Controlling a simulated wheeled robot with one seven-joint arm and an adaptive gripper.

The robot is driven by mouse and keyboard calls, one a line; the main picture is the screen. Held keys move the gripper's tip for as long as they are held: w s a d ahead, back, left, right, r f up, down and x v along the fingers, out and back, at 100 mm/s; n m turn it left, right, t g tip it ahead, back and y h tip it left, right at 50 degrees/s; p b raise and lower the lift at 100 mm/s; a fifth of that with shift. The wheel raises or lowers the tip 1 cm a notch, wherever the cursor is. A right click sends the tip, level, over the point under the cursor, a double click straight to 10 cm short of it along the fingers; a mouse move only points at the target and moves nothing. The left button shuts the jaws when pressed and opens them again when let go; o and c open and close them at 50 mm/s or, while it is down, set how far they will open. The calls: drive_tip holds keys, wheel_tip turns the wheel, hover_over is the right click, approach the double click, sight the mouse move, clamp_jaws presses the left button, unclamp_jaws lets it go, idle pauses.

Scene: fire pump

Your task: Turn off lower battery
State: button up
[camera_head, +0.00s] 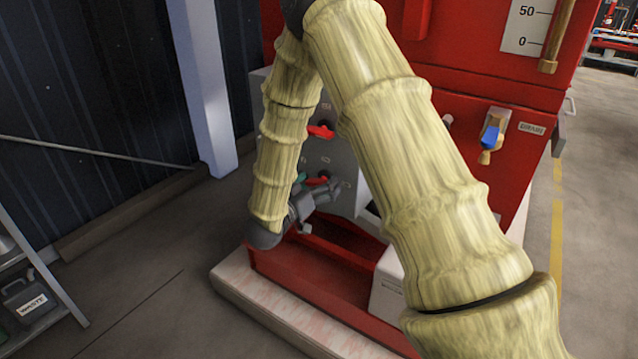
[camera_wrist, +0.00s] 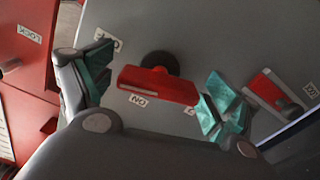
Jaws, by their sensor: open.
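The lower red battery switch handle (camera_head: 317,181) is on the grey panel in the head view, partly hidden by my gripper (camera_head: 316,192). In the wrist view a red handle (camera_wrist: 165,86) on a dark round hub lies between the teal-padded fingers of my gripper (camera_wrist: 157,88). The fingers are open, one on each side of the handle's ends. The right pad is close to the handle's right end; contact cannot be told. An OFF label (camera_wrist: 108,41) and an ON label (camera_wrist: 138,100) show upside down near the handle.
The upper red handle (camera_head: 321,131) is above on the same panel. A red frame base (camera_head: 300,275) lies below the panel.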

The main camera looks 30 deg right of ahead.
drive_tip(key=c, duration=1)
drive_tip(key=shift+m, duration=1.6)
drive_tip(key=o, duration=1)
drive_tip(key=shift+a, duration=0.15)
